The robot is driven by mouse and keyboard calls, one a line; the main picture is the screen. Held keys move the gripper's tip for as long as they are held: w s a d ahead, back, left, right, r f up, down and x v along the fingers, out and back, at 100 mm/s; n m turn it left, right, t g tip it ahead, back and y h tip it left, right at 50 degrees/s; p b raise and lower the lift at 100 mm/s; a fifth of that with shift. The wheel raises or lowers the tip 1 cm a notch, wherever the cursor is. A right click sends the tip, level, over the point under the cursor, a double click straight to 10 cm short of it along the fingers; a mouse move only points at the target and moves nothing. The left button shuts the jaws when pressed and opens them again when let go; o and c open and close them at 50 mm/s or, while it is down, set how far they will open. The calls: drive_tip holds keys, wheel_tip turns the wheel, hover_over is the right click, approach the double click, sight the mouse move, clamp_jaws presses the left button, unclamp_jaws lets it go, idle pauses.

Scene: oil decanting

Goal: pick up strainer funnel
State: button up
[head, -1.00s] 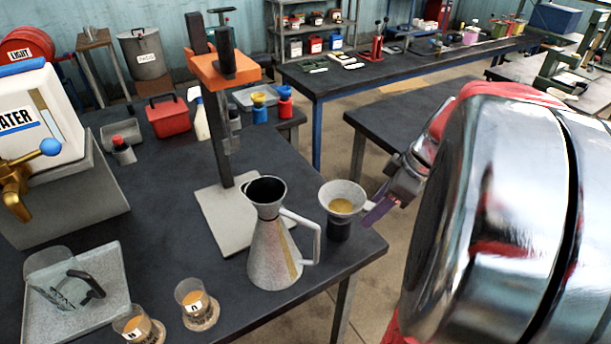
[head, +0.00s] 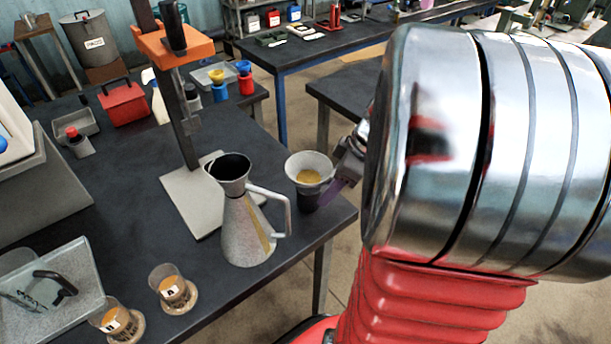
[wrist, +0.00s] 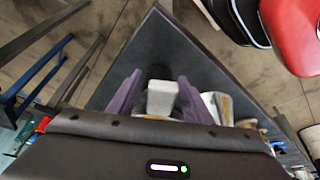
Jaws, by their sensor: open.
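The strainer funnel (head: 308,163) is a pale, wide cone with a yellowish mesh inside. It sits upright in a dark holder (head: 309,198) near the table's right corner, just right of the grey metal jug (head: 246,232). My gripper (head: 332,190) is at the funnel's right side, its purple fingers close to the holder and funnel. In the wrist view my gripper (wrist: 158,84) has its fingers apart. A pale block-like piece shows between them, with a dark round shape beyond; I cannot tell whether the fingers touch it. My arm hides part of the gripper in the head view.
The jug's handle (head: 287,212) stands close to the funnel's left. An orange-topped stand (head: 168,48) rises behind the jug. Beakers A (head: 170,283) and B (head: 113,317) are at the front left. The table edge lies just beyond the funnel.

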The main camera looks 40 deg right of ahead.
drive_tip(key=shift+c, duration=0.3)
drive_tip(key=c, duration=1.1)
